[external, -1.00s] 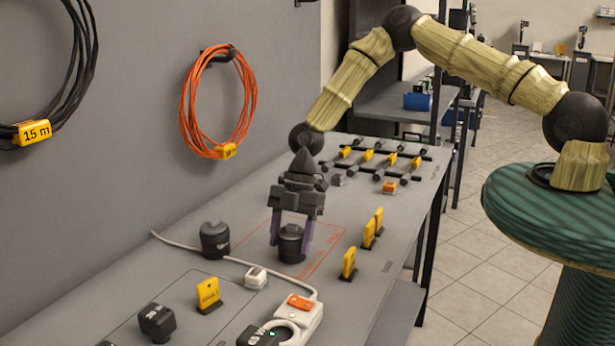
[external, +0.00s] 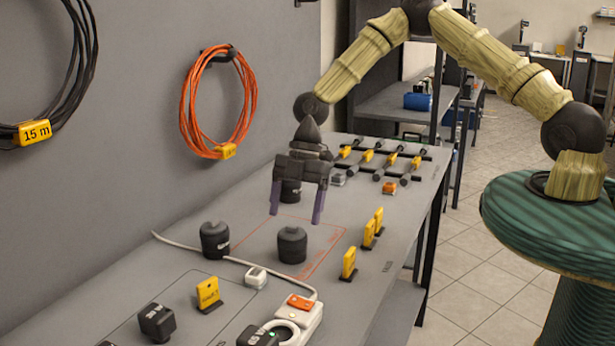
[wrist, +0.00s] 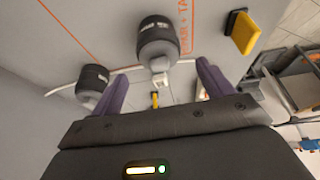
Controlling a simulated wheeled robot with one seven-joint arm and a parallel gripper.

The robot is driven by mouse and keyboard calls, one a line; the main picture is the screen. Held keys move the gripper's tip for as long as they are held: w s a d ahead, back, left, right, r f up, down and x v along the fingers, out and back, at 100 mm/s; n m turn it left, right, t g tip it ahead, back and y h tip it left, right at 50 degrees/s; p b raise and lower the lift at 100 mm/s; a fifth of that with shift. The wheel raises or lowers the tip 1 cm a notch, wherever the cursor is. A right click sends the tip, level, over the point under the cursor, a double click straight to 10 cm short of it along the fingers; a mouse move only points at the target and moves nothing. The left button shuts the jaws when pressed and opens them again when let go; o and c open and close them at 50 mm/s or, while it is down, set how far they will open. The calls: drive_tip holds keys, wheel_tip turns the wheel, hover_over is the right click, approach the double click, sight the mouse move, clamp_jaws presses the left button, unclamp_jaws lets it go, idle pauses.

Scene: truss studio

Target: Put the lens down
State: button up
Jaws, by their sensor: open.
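A black lens (external: 292,245) stands upright on the grey bench, inside the area outlined in orange; it also shows in the wrist view (wrist: 157,38). My gripper (external: 296,216) is above and behind it, fingers apart, and touches nothing. In the wrist view my gripper's purple fingers (wrist: 160,92) are spread and empty. A second black lens (external: 215,240) stands to the left by the white cable; it shows at the left in the wrist view (wrist: 92,84). Another dark cylinder (external: 291,191) is partly hidden behind my gripper.
Yellow tags (external: 349,263) stand along the right side of the bench. A power strip (external: 298,322), a white adapter (external: 255,277) and a black block (external: 157,322) are at the front. A rack with yellow-tagged rods (external: 380,160) lies at the back.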

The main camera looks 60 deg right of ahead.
drive_tip(key=b+v, duration=0.1)
drive_tip(key=v, duration=0.4)
drive_tip(key=shift+d+r, duration=0.1)
drive_tip(key=shift+r, duration=0.15)
drive_tip(key=shift+s, duration=0.1)
drive_tip(key=s+d+r+m+t+h, duration=0.1)
drive_tip(key=s+d+r+m, duration=0.1)
drive_tip(key=s+m, duration=0.4)
drive_tip(key=s+d+r+m+h, duration=0.2)
drive_tip(key=s+r+m, duration=0.2)
drive_tip(key=s+m, duration=0.2)
drive_tip(key=s+d+r+m+t+h, duration=0.1)
drive_tip(key=s+d+r+m, duration=0.1)
drive_tip(key=s+m, duration=0.4)
drive_tip(key=s+r, duration=0.1)
drive_tip(key=s, duration=0.3)
drive_tip(key=shift+t, duration=0.3)
drive_tip(key=shift+o, duration=0.3)
